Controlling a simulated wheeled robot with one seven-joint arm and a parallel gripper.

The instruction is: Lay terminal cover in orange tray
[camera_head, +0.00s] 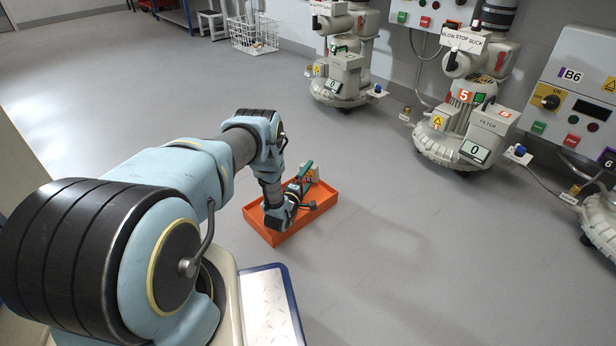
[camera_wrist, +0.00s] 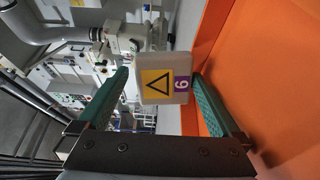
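The terminal cover (camera_wrist: 165,52) is a pale block with a yellow warning triangle and a purple "6" label. It shows in the wrist view between the tips of my gripper (camera_wrist: 161,78). A gap shows between the cover and the left finger; the right fingertip is very close to it, and I cannot tell if they touch. In the head view the cover (camera_head: 313,171) is a small pale shape at the far end of the orange tray (camera_head: 318,212), by my gripper (camera_head: 308,168). My gripper is open, low over the tray. The cover's underside is hidden.
The orange tray surface (camera_wrist: 275,75) fills the right of the wrist view, close to the right finger. A metal-topped platform (camera_head: 270,310) is near the front. Blower units (camera_head: 465,130) stand along the wall. The grey floor right of the tray is clear.

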